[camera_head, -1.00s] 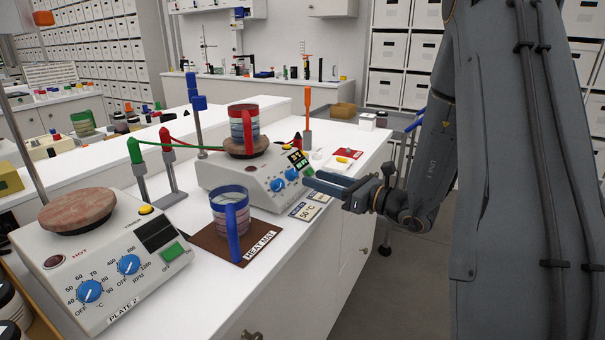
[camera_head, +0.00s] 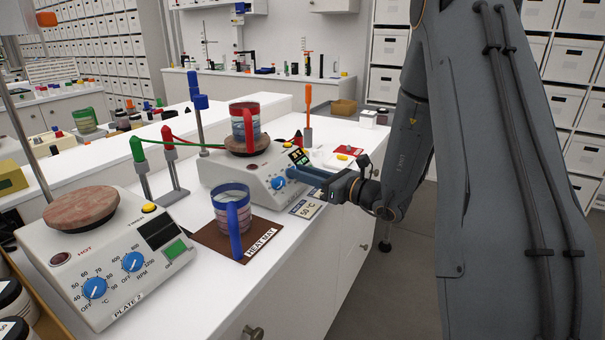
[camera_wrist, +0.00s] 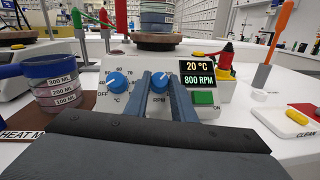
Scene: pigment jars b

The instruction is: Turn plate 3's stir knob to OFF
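The far stirring hot plate (camera_head: 240,176) stands behind the heat mat; its own number label is not visible. In the wrist view, its front panel (camera_wrist: 143,64) has a blue °C knob (camera_wrist: 117,83) on the left and a blue RPM knob (camera_wrist: 160,82) on the right. The display (camera_wrist: 198,73) reads 20 °C and 800 RPM. My gripper (camera_wrist: 161,76) is open, with one finger on each side of the RPM knob; I cannot tell whether they touch it. In the head view my gripper (camera_head: 291,172) reaches the panel's right side and hides that knob.
A blue-handled beaker (camera_head: 231,208) stands on the brown heat mat (camera_head: 208,238), left of my gripper. A red-handled beaker (camera_head: 245,122) sits on the far plate. Plate 2 (camera_head: 125,290) is nearer. A green button (camera_wrist: 202,98) lies just right of the RPM knob.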

